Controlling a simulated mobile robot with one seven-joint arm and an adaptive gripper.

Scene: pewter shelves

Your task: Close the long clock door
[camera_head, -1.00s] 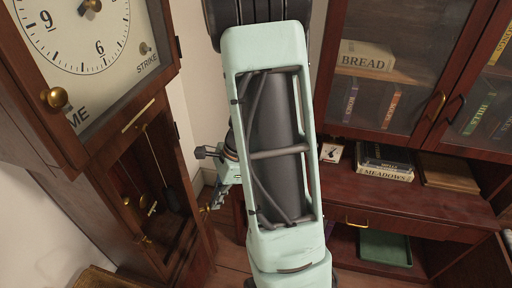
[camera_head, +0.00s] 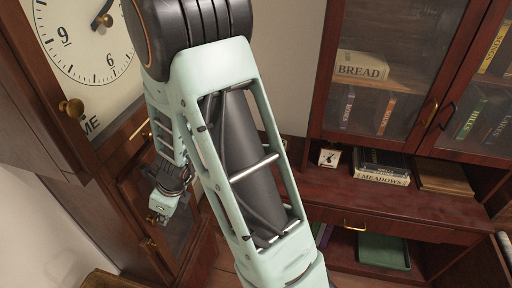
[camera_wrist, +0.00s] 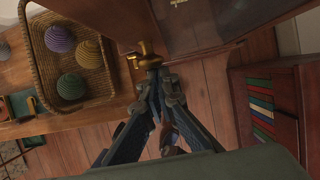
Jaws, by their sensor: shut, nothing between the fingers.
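The clock is at the left of the head view, with its white dial (camera_head: 85,45) above. The long clock door (camera_head: 183,228) is below it, dark red wood with glass, partly hidden by my arm. I cannot tell how far it stands from the case. My gripper (camera_head: 157,217) is shut and empty in front of this door. In the wrist view its fingertips (camera_wrist: 153,72) are right at a brass knob (camera_wrist: 146,58) on the edge of a wooden panel (camera_wrist: 190,48). I cannot tell whether they touch it.
A cabinet with glass doors (camera_head: 385,75) and books stands at the right of the head view. A green tray (camera_head: 383,251) lies on its lower shelf. The wrist view shows a wicker basket (camera_wrist: 40,75) with several striped balls at left, and bare floor (camera_wrist: 205,90) beyond the gripper.

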